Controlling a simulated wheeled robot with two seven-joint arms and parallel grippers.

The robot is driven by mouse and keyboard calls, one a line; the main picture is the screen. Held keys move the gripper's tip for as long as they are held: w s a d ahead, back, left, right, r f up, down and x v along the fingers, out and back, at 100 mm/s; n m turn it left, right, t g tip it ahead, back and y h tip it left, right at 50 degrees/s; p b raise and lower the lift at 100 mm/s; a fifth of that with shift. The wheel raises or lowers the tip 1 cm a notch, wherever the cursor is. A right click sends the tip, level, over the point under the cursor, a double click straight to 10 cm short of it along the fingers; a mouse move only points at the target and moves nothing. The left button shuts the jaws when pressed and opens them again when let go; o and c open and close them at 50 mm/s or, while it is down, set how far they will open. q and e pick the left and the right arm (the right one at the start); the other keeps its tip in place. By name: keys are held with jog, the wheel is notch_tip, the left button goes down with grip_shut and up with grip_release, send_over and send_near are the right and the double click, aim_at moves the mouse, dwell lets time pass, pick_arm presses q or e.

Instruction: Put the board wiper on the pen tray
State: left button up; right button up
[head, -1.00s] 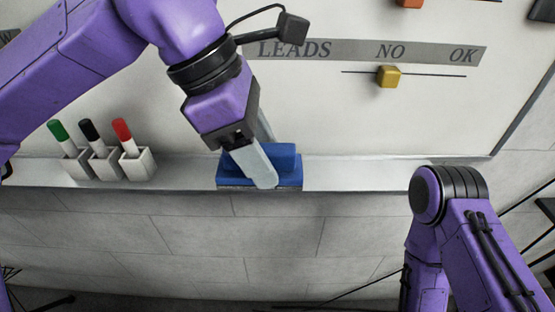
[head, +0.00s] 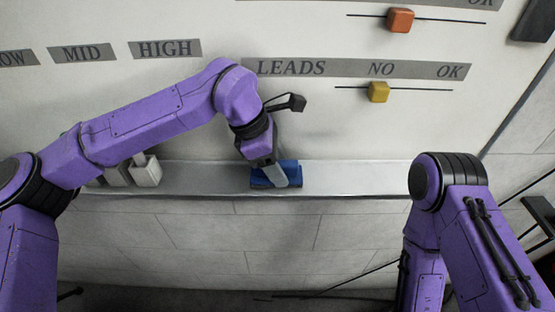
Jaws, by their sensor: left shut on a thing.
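The blue board wiper (head: 292,176) is at the pen tray (head: 350,181), the long pale ledge along the foot of the whiteboard. The wiper looks level and appears to rest on the tray; I cannot tell whether a small gap lies beneath it. My left gripper (head: 276,174) reaches down from above and is shut on the wiper, its pale finger lying across the blue body. The far finger is mostly hidden. My right arm comes up at the lower right; its gripper is out of view.
White pen holders (head: 146,171) stand on the tray to the left, partly behind my left arm. A yellow slider (head: 378,92) and an orange slider (head: 400,20) sit on lines on the whiteboard (head: 330,120). The tray right of the wiper is clear.

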pick_arm(q)
jog(key=shift+a+f, duration=0.1)
jog(key=shift+f, duration=0.15)
jog(key=o, duration=1)
jog(key=shift+r, duration=0.1)
jog(key=b+v, duration=0.1)
jog(key=v, duration=1.1)
jog(key=shift+b, duration=0.4)
